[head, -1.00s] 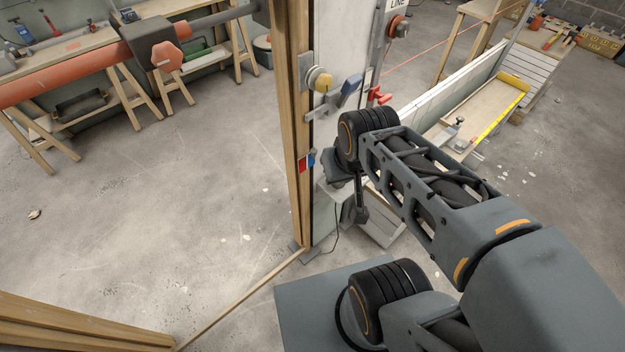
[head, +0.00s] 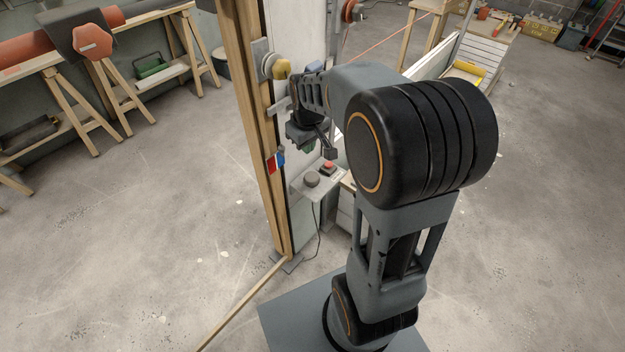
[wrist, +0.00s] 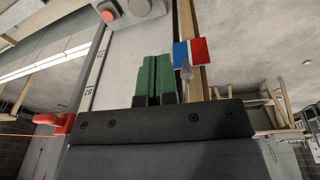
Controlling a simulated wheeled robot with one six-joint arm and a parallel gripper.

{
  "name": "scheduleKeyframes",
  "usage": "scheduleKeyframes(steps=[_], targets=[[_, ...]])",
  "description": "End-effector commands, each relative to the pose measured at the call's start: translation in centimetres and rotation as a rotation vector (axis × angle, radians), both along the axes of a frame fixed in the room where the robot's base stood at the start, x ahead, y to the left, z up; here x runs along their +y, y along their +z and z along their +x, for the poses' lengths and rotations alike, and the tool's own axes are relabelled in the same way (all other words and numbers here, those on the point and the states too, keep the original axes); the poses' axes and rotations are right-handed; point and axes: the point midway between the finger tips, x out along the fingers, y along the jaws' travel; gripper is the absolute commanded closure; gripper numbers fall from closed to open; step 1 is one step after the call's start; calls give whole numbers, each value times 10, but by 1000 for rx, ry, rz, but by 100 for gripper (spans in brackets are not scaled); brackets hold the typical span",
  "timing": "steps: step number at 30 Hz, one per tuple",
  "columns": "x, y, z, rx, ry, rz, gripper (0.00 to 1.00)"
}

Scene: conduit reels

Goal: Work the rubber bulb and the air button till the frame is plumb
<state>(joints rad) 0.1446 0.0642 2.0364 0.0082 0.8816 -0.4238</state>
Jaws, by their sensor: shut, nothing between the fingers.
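A tall wooden frame post (head: 252,120) stands beside a white panel. The red button also shows at the top of the wrist view (wrist: 108,15). My gripper (wrist: 153,78) is shut with its green fingers together and empty. In the head view it hangs above the shelf, partly hidden by my arm.
Workbenches with an orange pipe (head: 30,47) stand at the left. A wooden strip (head: 240,305) lies on the floor at the post's foot. The floor at the left is clear.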

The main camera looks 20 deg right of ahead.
Motion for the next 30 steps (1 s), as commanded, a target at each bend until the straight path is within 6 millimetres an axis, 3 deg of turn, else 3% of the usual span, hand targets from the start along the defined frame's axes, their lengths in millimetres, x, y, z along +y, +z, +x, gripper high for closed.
scheduleKeyframes(steps=[1,3,10,15,30], targets=[[-9,-29,15,27,22,-2,100],[-20,-52,31,50,57,-3,100],[-43,-102,59,97,131,-3,100],[-49,-116,65,109,152,-2,100],[-49,-124,66,112,154,-1,100]])
